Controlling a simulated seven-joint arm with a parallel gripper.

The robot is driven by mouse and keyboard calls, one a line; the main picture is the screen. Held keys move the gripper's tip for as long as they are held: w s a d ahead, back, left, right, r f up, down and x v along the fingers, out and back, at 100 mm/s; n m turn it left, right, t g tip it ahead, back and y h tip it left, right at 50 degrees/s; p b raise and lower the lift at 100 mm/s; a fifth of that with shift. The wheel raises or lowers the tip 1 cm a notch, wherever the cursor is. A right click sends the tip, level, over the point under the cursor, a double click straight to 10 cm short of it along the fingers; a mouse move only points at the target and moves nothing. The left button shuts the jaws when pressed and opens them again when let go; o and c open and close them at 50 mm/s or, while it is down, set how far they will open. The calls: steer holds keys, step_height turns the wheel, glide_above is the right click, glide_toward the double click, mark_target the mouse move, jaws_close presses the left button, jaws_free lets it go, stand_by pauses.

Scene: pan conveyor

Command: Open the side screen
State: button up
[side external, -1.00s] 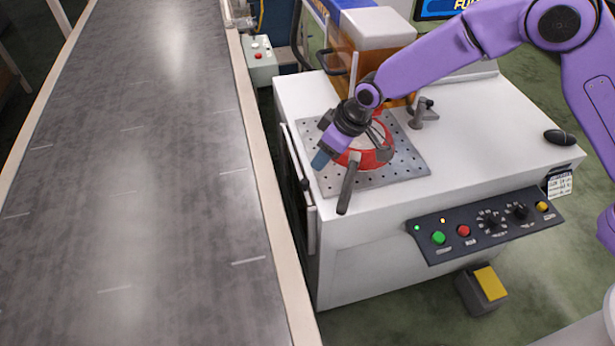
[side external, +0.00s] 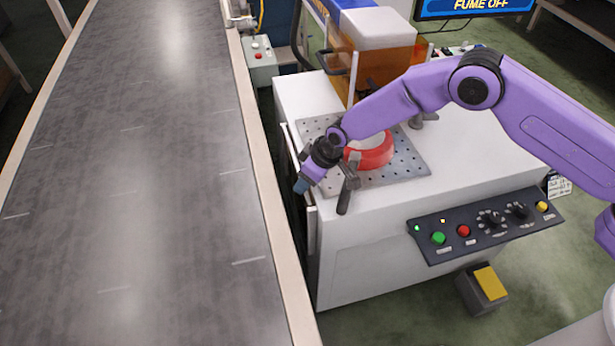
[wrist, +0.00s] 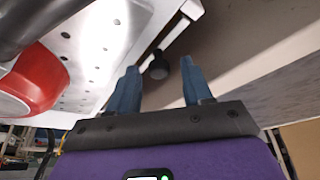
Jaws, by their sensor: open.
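My gripper (side external: 302,186) is at the left side of the white machine, pointing down and left, just over its edge. In the wrist view its two blue fingers (wrist: 158,84) are spread apart with nothing gripped. A black knob (wrist: 159,65) shows between and beyond the fingertips, beside a pale bar. I take the narrow pale panel (side external: 311,232) along the machine's left side to be the side screen; most of it is hidden in the side view. The knob is hidden behind my gripper there.
A red pan (side external: 372,153) with a dark handle lies on the perforated plate (side external: 405,172), close to my wrist. The conveyor (side external: 150,190) runs along the left, leaving a narrow gap beside the machine. An orange-sided housing (side external: 382,75) stands behind the plate.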

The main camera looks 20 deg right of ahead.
jaws_close()
step_height(320, 180, up, 18)
steer(key=shift+f, duration=0.25)
stand_by(0.4)
jaws_free()
steer(key=v, duration=1.7)
steer(key=shift+r, duration=0.2)
steer(key=shift+s+d, duration=0.1)
steer(key=shift+s, duration=0.05)
